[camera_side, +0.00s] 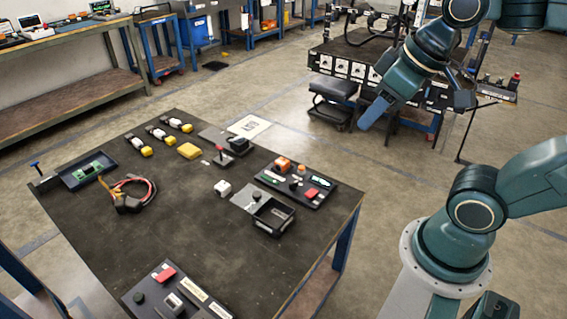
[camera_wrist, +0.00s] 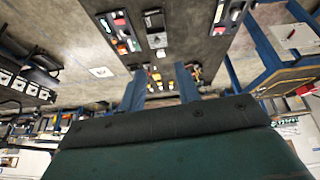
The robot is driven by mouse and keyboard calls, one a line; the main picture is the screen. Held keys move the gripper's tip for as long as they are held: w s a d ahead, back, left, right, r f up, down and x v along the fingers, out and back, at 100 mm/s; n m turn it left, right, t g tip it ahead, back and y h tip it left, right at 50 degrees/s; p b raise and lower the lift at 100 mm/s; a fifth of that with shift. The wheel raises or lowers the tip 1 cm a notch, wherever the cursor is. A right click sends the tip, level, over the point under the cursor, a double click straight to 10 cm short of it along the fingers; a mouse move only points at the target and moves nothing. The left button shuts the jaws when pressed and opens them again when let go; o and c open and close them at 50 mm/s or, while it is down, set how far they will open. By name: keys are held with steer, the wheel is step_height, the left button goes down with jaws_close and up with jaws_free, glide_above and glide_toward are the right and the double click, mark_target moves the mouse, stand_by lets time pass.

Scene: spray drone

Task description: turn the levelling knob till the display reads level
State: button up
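A dark panel (camera_side: 318,197) near the table's right edge carries an orange block (camera_side: 282,163), dark knobs, a small green-lit display (camera_side: 321,183) and a red part (camera_side: 311,193). Its reading is too small to make out. A second panel at the table's front has a dark round knob (camera_side: 139,298) and a pale label strip (camera_side: 193,288). I cannot tell which knob is the levelling one. My gripper (camera_side: 415,107) hangs in the air, right of and above the table, apart from both panels. In the wrist view its two blue fingers (camera_wrist: 160,90) are spread with nothing between them.
The black table (camera_side: 190,220) also holds a small dark tray (camera_side: 273,216), a white cube (camera_side: 222,188), yellow-ended parts (camera_side: 146,151), a red-topped lever (camera_side: 220,150), a cable bundle (camera_side: 128,198) and a circuit-board tray (camera_side: 88,170). Its middle front is clear. A loaded bench stands behind my gripper.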

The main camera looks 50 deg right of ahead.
steer(key=w+d+f+n+g, duration=0.2)
steer(key=w+d+n, duration=0.1)
steer(key=w, duration=0.8)
steer(key=n+g, duration=0.3)
steer(key=n, duration=0.5)
glide_above(293, 185)
step_height(293, 185, down, 29)
steer(key=shift+w+d, duration=0.15)
steer(key=shift+d, duration=0.2)
step_height(293, 185, down, 14)
steer(key=shift+r, duration=0.1)
jaws_close()
